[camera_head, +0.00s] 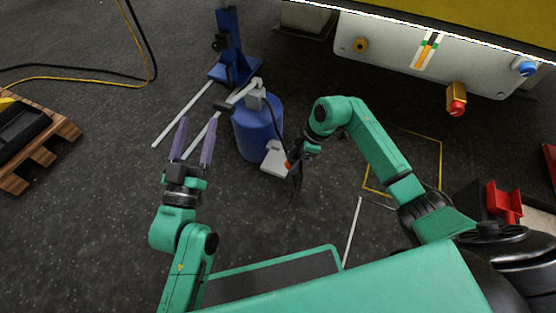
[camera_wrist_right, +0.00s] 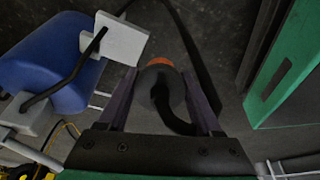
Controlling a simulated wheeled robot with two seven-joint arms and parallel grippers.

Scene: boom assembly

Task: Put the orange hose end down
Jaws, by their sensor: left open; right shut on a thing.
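The orange hose end (camera_wrist_right: 158,63) is between the two purple fingers of my right gripper (camera_wrist_right: 160,82), which is shut on it. Its black hose bends back towards the palm in the right wrist view. In the head view the orange part (camera_head: 288,164) shows small beside my right gripper (camera_head: 296,161), close to a white block (camera_head: 273,161). The gap between hose end and floor cannot be judged. My left gripper (camera_head: 195,140) is open and empty, with its purple fingers apart, left of the blue drum (camera_head: 252,142).
A blue stand (camera_head: 229,45) is behind the drum, with pale bars (camera_head: 183,112) on the floor. A wooden pallet (camera_head: 45,155) is at the left. A white panel with orange, red and blue fittings (camera_head: 400,52) is at the top right.

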